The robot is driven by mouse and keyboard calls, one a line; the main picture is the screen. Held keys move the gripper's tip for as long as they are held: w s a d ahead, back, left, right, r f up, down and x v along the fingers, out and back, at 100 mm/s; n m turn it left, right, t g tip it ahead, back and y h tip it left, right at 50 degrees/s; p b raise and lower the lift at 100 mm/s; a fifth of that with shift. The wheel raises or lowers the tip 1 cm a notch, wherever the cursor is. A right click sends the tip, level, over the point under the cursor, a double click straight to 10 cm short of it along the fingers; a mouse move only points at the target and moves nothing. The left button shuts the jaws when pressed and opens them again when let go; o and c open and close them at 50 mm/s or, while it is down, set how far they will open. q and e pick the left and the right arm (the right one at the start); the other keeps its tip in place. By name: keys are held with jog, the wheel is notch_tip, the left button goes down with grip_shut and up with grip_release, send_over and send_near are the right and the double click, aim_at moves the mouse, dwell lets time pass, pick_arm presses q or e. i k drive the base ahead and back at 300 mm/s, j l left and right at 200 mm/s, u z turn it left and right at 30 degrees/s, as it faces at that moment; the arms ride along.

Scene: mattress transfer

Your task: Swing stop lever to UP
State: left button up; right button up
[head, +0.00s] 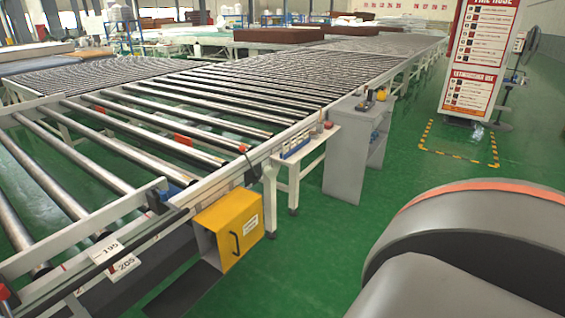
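I cannot tell for certain which part is the stop lever. A red knob (4,292) shows at the lower left edge, cut off by the picture border. A small red-tipped part (243,148) sits on the near rail of the roller conveyor (130,200). A long black bar (140,241) runs along the conveyor's near edge, beside white tags (108,250) that read 195 and 205. Neither of my grippers is in view.
A yellow box (240,230) with a black handle is at the conveyor's near side. A white side table (295,165) and grey cabinet (352,150) stand beyond it. A red and white sign (483,60) stands at right, inside yellow floor markings. Green floor between is clear.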

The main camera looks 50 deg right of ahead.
aim_at(242, 148)
jog(key=z, duration=1.3)
jog(key=i+l, duration=0.25)
jog(key=i+l+u, duration=0.1)
jog(key=i+l, duration=0.2)
jog(key=l, duration=0.15)
jog(key=i+l, duration=0.25)
jog(key=l, duration=0.15)
jog(key=i+l+u, duration=0.15)
jog(key=i+l, duration=0.3)
jog(key=l, duration=0.3)
jog(key=i+l+u, duration=0.1)
jog(key=i+l, duration=0.15)
jog(key=l, duration=0.2)
jog(key=i+l, duration=0.25)
jog(key=l, duration=0.15)
jog(key=u, duration=0.05)
